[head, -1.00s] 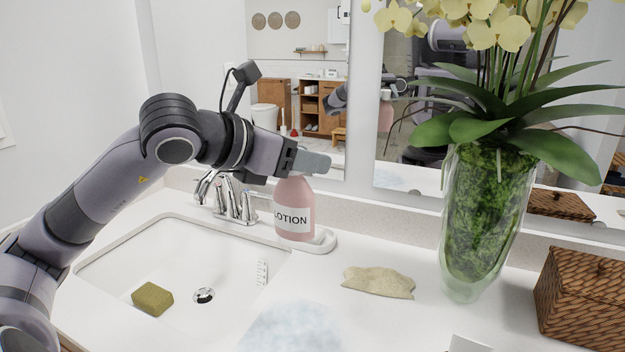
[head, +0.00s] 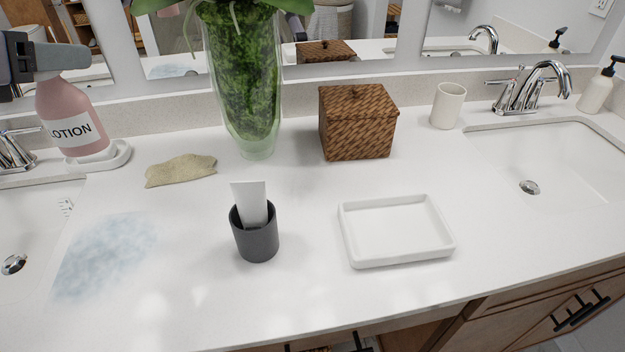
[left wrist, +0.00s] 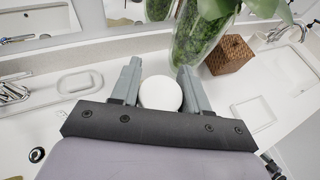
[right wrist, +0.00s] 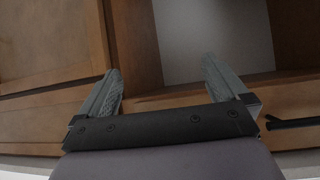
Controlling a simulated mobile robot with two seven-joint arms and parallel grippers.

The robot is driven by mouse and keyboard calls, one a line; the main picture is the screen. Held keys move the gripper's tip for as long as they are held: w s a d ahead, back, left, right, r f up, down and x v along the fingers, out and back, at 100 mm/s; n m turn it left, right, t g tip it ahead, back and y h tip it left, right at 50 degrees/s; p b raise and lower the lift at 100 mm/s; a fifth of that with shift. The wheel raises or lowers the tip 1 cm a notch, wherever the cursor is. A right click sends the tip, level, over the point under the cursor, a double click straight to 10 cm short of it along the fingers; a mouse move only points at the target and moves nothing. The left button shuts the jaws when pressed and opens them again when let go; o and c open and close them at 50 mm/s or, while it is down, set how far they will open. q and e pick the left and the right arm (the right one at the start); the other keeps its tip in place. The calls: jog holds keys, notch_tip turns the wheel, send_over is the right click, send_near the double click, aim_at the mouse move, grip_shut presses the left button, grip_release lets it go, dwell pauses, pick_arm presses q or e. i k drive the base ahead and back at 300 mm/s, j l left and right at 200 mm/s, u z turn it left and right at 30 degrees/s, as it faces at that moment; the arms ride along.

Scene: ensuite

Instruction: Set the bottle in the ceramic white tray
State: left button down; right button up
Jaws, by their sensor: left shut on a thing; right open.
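The pink lotion bottle (head: 68,112) is at the left edge of the head view, with a white label. My left gripper (head: 58,58) is shut on its top; the white round top (left wrist: 160,94) shows between the fingers in the left wrist view. The bottle's base overlaps a small white dish (head: 118,158) in the head view; I cannot tell whether they touch. The ceramic white tray (head: 395,228) is empty, right of centre on the counter; it also shows in the left wrist view (left wrist: 256,111). My right gripper (right wrist: 161,72) is open and empty, facing wooden cabinetry.
A dark cup (head: 255,242) holding a white tube stands between bottle and tray. A tan cloth-like piece (head: 181,170), glass vase (head: 243,90), wicker box (head: 357,122) and beige cup (head: 447,106) stand behind. Basins lie at both ends. Counter around the tray is clear.

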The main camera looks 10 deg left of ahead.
aim_at(393, 230)
jog(key=l+u, duration=0.1)
jog(key=l, duration=2)
